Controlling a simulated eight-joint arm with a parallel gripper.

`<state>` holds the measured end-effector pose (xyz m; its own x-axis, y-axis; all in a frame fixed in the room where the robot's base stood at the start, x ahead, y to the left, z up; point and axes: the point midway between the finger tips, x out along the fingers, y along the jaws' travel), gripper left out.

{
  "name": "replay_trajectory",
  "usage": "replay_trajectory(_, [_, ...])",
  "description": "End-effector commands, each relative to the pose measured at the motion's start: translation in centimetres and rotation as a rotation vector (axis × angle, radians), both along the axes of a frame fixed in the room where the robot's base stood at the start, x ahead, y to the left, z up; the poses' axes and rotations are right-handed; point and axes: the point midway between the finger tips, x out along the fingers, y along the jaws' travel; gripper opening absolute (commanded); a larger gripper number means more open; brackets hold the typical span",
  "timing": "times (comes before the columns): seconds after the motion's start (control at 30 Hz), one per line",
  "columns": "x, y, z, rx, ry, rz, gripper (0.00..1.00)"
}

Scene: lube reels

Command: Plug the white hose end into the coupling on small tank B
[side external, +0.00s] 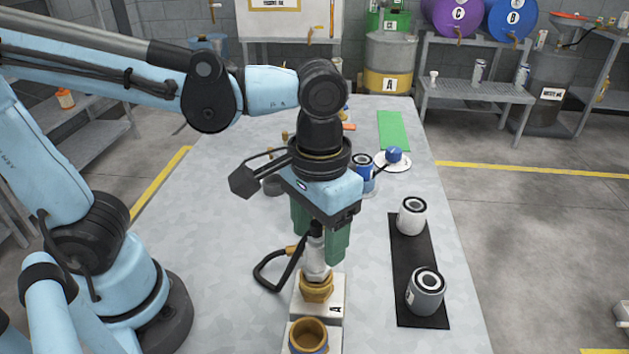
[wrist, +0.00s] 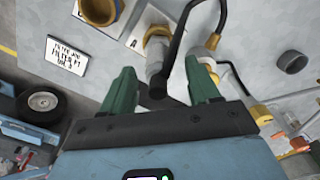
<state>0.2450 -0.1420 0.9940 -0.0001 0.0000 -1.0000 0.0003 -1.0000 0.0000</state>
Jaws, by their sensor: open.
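The white hose end (side external: 316,258) stands upright on the brass coupling (side external: 317,288) of a pale block marked A (side external: 333,308). It also shows in the wrist view (wrist: 156,82), with a black hose (wrist: 181,38) running from it. My gripper (side external: 319,248) is open, its green fingers on either side of the hose end. In the wrist view a gap shows beside the fingers (wrist: 160,70). A wide brass opening (side external: 308,334) with a blue base stands in front of block A. I cannot read a letter B on any small tank.
A black mat (side external: 406,255) at right holds a white can (side external: 412,216) and a grey can (side external: 425,291). A blue can (side external: 362,168) and a white dish (side external: 393,163) stand farther back. Free tabletop lies left of the block. A printed sign (wrist: 68,57) shows in the wrist view.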

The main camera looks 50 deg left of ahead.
Motion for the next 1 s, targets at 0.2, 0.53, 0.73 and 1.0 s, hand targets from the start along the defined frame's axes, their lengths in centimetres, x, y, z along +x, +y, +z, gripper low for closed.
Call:
replay_trajectory(0.2, [-0.5, -0.1, -2.6, 0.0, 0.0, -0.001, 0.61])
replay_trajectory(0.53, [-0.5, -0.1, -4.6, 0.001, -0.002, 0.001, 0.61])
replay_trajectory(0.73, [-0.5, -0.1, -4.7, 0.001, -0.002, 0.001, 0.61])
replay_trajectory(1.0, [-0.5, -0.1, -4.6, 0.001, -0.002, 0.001, 0.21])
